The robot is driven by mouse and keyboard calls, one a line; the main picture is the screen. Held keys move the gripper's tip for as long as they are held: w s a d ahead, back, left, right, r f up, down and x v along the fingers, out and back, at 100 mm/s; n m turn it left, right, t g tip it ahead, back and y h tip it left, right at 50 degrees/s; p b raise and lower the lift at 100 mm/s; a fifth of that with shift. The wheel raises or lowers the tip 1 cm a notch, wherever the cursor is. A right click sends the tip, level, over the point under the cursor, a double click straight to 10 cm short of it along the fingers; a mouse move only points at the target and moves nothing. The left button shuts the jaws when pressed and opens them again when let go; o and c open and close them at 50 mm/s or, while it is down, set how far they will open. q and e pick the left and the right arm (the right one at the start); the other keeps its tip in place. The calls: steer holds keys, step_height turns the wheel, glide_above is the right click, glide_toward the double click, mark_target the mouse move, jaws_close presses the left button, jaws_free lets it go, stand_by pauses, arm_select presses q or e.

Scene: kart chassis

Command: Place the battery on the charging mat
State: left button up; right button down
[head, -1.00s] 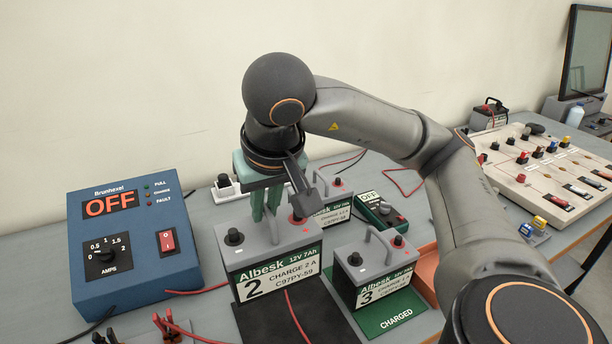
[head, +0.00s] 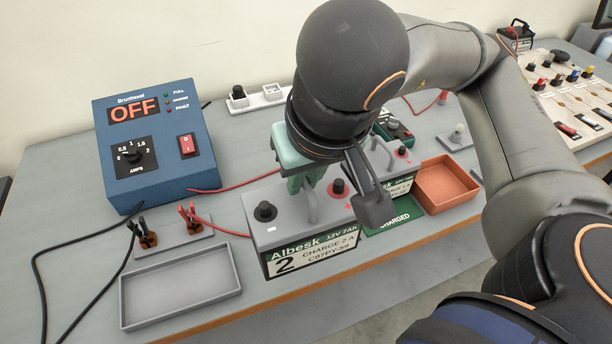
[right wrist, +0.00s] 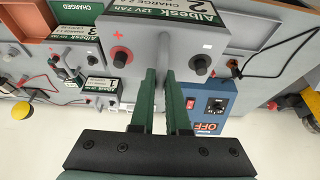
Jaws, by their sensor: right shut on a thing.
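The grey-topped battery 2 (head: 285,212), with a green and white label, is in the middle of the head view. My right gripper (head: 306,186) is over its top and shut on its handle, and the battery is upright. In the right wrist view the green fingers (right wrist: 160,76) reach the handle of battery 2 (right wrist: 190,42), between its red and black terminals. Whether its base touches the table cannot be told. The black mat is hidden in the head view now. My left gripper is out of view.
A blue charger (head: 155,150) reading OFF stands behind left. Clips sit on a grey holder (head: 170,243) beside an empty grey tray (head: 180,287). Right of battery 2 are a green CHARGED mat (head: 395,222), another battery (head: 402,186) and an orange tray (head: 447,184).

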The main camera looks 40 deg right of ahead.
steer(key=shift+w+d+f+p, duration=0.3)
steer(key=shift+w+d+p, duration=0.3)
steer(key=shift+w, duration=0.25)
steer(key=shift+w+d+f+p, duration=0.3)
steer(key=shift+w+d+p, duration=0.25)
steer(key=shift+w, duration=0.25)
steer(key=w+d+f+b, duration=0.1)
steer(key=w+d+f, duration=0.3)
steer(key=w+f, duration=0.4)
steer(key=shift+d+f+b, duration=0.4)
steer(key=shift+f, duration=1.1)
steer(key=shift+w, duration=0.1)
steer(key=c, duration=1.3)
jaws_free()
steer(key=shift+f, duration=0.35)
steer(key=shift+c, duration=0.2)
steer(key=o, duration=0.4)
steer(key=shift+s, duration=0.2)
steer(key=shift+r, duration=0.1)
